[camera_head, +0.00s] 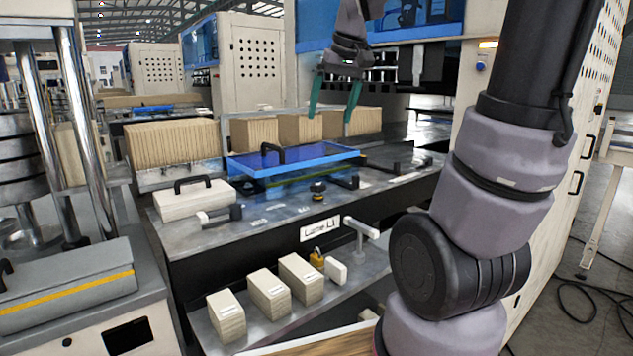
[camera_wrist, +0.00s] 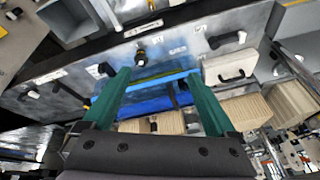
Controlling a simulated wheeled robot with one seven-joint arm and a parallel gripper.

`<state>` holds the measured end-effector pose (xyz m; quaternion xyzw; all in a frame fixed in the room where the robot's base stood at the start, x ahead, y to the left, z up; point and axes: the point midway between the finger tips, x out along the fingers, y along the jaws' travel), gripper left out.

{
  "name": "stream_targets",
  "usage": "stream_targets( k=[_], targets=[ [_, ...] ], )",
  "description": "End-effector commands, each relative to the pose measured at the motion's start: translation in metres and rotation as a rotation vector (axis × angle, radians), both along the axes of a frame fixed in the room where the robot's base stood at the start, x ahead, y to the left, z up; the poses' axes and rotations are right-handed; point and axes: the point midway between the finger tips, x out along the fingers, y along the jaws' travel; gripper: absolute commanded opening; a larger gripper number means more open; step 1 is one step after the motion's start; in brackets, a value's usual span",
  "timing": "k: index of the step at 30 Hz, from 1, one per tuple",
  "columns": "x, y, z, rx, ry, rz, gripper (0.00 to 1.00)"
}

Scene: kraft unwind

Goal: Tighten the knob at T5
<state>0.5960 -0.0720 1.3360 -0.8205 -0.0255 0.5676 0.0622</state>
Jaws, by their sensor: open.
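A small dark knob (camera_head: 318,190) stands on the grey machine table in front of the blue cover; it also shows in the wrist view (camera_wrist: 141,58). I cannot read a T5 mark, so I cannot tell whether this is that knob. A dark lever clamp (camera_head: 222,215) sits at the table's left front, and another (camera_head: 347,181) sits right of the knob. My gripper (camera_head: 332,108) has two green fingers spread apart with nothing between them. It hangs high, above the wooden blocks behind the blue cover. In the wrist view, the fingers (camera_wrist: 157,76) point toward the table, with the knob beyond their tips.
The blue cover (camera_head: 300,163) has a black handle. A white handled box (camera_head: 194,201) lies to its left. Wooden blocks (camera_head: 171,145) line the back. Several blocks (camera_head: 269,294) and a yellow padlock (camera_head: 317,259) stand on the lower shelf. The table's front strip is partly clear.

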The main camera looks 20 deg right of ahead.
Motion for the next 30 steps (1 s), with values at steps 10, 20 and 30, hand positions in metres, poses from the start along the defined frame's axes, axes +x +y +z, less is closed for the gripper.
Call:
stream_targets(
  k=[10, 20, 30],
  targets=[
    [0.13, -0.017, -0.064, -0.138, 0.216, 0.271, 0.92],
    [0.187, -0.026, -0.121, -0.19, 0.328, 0.422, 0.92],
    [0.189, -0.027, -0.163, -0.192, 0.337, 0.431, 0.92]
  ],
)
